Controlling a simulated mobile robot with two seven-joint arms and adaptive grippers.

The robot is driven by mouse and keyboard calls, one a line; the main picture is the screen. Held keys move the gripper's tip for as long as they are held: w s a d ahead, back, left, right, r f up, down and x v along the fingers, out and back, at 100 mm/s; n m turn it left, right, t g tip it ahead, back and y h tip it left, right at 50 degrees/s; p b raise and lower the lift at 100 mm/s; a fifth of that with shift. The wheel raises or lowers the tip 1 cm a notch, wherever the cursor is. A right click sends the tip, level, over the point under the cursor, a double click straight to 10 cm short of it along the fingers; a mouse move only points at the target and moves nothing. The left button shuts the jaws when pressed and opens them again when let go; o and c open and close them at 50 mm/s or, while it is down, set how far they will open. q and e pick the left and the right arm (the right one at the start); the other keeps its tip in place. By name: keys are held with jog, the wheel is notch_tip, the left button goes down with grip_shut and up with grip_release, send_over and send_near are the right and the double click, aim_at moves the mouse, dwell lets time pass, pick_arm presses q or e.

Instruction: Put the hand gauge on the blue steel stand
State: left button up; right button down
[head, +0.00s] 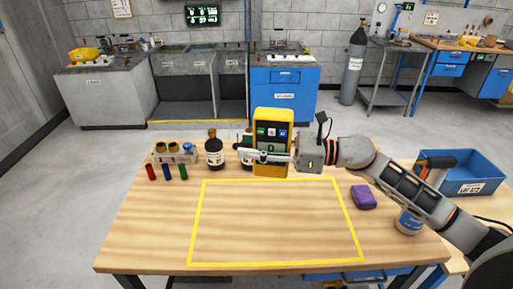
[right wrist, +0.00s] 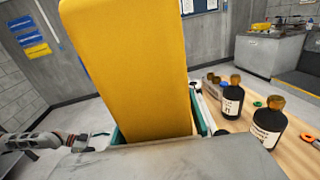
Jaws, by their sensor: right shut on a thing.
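The hand gauge (head: 273,125) is a yellow handheld case with a dark screen and coloured buttons. It is upright in the head view, near the middle of the table's far side. My right gripper (head: 266,155) comes from the right and is shut across its lower part. In the right wrist view the gauge's plain yellow side (right wrist: 130,65) fills the middle. I cannot tell whether its base touches the table. An arm that looks like my left one shows at the left of the wrist view; its jaws are unclear.
Dark bottles (head: 214,150) stand left of the gauge, beside a small rack (head: 172,153) and coloured cylinders. A purple block (head: 363,197) and a blue bin (head: 470,172) are at right. The yellow-outlined area (head: 275,225) is clear. A blue cabinet (head: 285,90) stands behind.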

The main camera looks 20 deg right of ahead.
aim_at(260, 162)
jog(key=shift+s+a+f+m+t+h, duration=0.2)
jog(key=shift+f+m+t+h, duration=0.3)
jog(key=shift+t, duration=0.25)
jog(key=shift+s+a+f+m+t+h, duration=0.3)
jog(key=shift+m+t+h, duration=0.2)
jog(key=shift+m+t, duration=0.2)
jog(key=shift+s+a+f+m+t+h, duration=0.15)
jog(key=shift+f+m+t+h, duration=0.35)
jog(key=shift+t, duration=0.25)
